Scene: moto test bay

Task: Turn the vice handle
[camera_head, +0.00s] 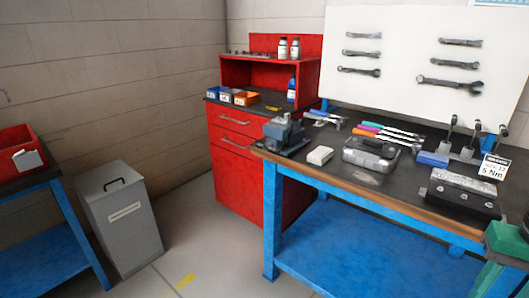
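A small grey-blue bench vice (285,133) sits on the left front corner of the dark-topped workbench (350,184). It is small in the picture, and I cannot clearly make out its handle or how the handle is turned. My gripper is not in view, and nothing of mine is seen touching the vice.
The bench also holds a white block (319,155), a grey case (371,154), coloured screwdrivers (385,132) and a black box (462,200). A red cabinet (233,165) stands behind left. A grey bin (122,220) stands left. The floor (205,255) between is clear.

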